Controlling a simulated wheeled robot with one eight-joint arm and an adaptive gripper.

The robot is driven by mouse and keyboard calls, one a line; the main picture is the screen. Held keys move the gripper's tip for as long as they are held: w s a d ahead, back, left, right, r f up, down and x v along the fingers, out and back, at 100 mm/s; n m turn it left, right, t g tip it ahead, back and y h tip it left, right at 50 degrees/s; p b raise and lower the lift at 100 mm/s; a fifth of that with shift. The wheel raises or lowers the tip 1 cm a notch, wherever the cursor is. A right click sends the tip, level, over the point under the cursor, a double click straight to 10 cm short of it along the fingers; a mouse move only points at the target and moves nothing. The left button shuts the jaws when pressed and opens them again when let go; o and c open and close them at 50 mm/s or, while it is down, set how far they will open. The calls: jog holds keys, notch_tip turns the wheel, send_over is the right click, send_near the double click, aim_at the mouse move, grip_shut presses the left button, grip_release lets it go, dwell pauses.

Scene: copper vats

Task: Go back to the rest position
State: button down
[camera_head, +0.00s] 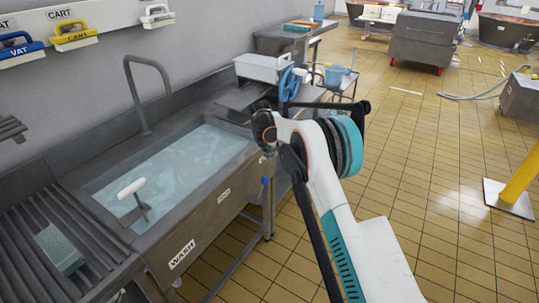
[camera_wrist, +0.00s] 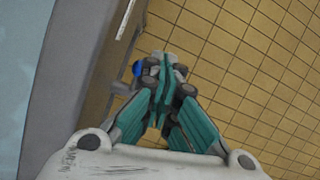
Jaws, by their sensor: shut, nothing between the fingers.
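My gripper (camera_wrist: 162,72) is shut and empty in the wrist view, its teal and grey fingers together. It hangs over the tiled floor beside the front edge of the sink. In the head view my white and teal arm reaches up from the bottom right, and its far end is near the right end of the wash sink (camera_head: 228,205). My gripper cannot be made out clearly there.
A slatted rack (camera_head: 60,240) is at left. Brushes (camera_head: 72,35) hang on the wall. A white bin (camera_head: 262,67) stands behind the sink. A yellow post (camera_head: 522,170) stands at right. The tiled floor (camera_head: 440,150) between is open.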

jog(key=shift+r, duration=0.1)
jog(key=s+d+r+m, duration=0.2)
jog(key=s+r+m, duration=0.2)
jog(key=r, duration=0.4)
jog(key=s+d+r+m, duration=0.2)
jog(key=s+r+m, duration=0.15)
jog(key=r, duration=0.55)
jog(key=s+d+r+m+t+y, duration=0.1)
jog(key=s+d+r+m, duration=0.1)
jog(key=s+r+m, duration=0.4)
jog(key=s+d+r+m+t, duration=0.1)
jog(key=s+d+r, duration=0.25)
jog(key=s, duration=0.55)
jog(key=s+d+r+m, duration=0.15)
jog(key=s+m, duration=0.25)
jog(key=s, duration=0.4)
jog(key=s+d+r+m, duration=0.15)
jog(key=s+m, duration=0.25)
jog(key=s, duration=0.4)
jog(key=s+f+m, duration=0.3)
jog(key=s+m, duration=0.1)
jog(key=s, duration=0.4)
jog(key=s+f+m+t, duration=0.1)
jog(key=s+f+m, duration=0.2)
jog(key=s, duration=0.5)
jog(key=shift+s+d+m+t+y, duration=0.3)
jog(key=shift+s+m+y, duration=0.1)
jog(key=shift+m, duration=0.35)
